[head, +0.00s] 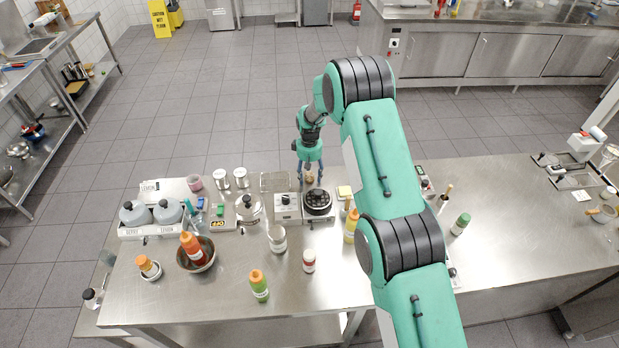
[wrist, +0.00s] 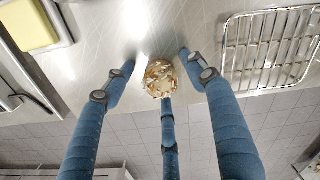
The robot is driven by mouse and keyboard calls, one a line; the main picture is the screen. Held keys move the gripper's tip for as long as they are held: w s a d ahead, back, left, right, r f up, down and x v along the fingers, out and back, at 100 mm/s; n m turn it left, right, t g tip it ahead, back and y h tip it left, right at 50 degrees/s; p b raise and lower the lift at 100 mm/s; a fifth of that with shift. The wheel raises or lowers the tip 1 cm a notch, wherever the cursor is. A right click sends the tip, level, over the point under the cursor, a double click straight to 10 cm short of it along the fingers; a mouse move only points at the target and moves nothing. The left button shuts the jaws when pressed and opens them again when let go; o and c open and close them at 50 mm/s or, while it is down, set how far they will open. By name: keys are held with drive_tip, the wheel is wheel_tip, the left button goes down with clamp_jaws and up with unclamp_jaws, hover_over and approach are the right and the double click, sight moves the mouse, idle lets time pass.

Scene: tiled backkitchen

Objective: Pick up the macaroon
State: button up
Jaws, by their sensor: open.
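The macaroon (wrist: 161,76) is a small round, tan, nut-covered ball in the wrist view. It rests on the steel table near its far edge. My gripper (wrist: 160,72) has blue fingers, spread open around it, with one on the left, one on the right and one behind at the bottom. Gaps show between the macaroon and the side fingers; whether the bottom finger touches it cannot be told. In the head view my gripper (head: 310,180) points down at the far edge of the table, and the macaroon (head: 309,177) is small and partly hidden between the fingers.
A wire rack (wrist: 270,48) lies close on the right in the wrist view. A yellow block (wrist: 28,24) sits on the left. In the head view a hotplate (head: 318,202) stands just in front of my gripper, with bottles, jars and a bowl (head: 197,264) further forward.

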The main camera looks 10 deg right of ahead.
sight(309, 173)
drive_tip(key=c, duration=1)
drive_tip(key=shift+r, duration=0.1)
drive_tip(key=shift+c, duration=0.2)
drive_tip(key=shift+r+b, duration=0.35)
drive_tip(key=shift+r, duration=4.55)
